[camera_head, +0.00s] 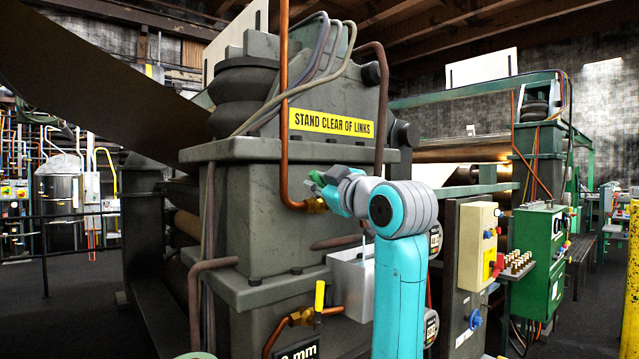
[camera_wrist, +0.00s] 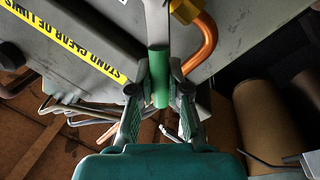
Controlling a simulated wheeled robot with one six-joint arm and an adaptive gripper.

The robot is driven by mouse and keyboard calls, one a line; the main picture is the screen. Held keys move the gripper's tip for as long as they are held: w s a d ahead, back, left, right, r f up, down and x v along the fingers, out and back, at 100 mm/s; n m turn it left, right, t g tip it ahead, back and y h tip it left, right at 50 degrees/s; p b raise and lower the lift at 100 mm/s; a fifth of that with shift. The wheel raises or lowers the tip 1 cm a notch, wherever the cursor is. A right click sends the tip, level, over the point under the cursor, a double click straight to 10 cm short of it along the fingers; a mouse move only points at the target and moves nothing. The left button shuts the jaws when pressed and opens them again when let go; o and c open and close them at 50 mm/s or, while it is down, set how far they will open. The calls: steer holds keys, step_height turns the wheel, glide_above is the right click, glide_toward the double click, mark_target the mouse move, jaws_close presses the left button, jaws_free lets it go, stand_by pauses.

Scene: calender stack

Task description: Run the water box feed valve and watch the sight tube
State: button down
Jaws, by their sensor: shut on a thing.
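My gripper (camera_head: 325,188) is at the machine's grey housing, below the yellow "STAND CLEAR OF LINKS" sign. In the wrist view my gripper (camera_wrist: 159,91) is shut on a green lever grip (camera_wrist: 159,72), with one finger on each side. The lever's grey bar runs up beside a brass fitting (camera_wrist: 185,9) on a copper pipe (camera_wrist: 206,40). The brass fitting also shows in the head view (camera_head: 317,206), at the foot of the copper pipe (camera_head: 284,120). An open-topped pale grey box (camera_head: 347,285) hangs below. I cannot make out a sight tube or water level.
A second valve with a yellow handle (camera_head: 319,296) and brass body (camera_head: 302,316) sits lower on the housing (camera_head: 245,220). A cream control box (camera_head: 477,245) and a green cabinet (camera_head: 543,265) stand at right. Brown hoses and pipes run close around the housing.

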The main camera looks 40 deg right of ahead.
steer(key=c, duration=1.1)
jaws_free()
steer(key=s, duration=0.4)
steer(key=s+a+f, duration=0.1)
steer(key=s, duration=0.7)
steer(key=shift+a+f, duration=0.2)
steer(key=shift+f, duration=0.1)
steer(key=shift+w, duration=0.1)
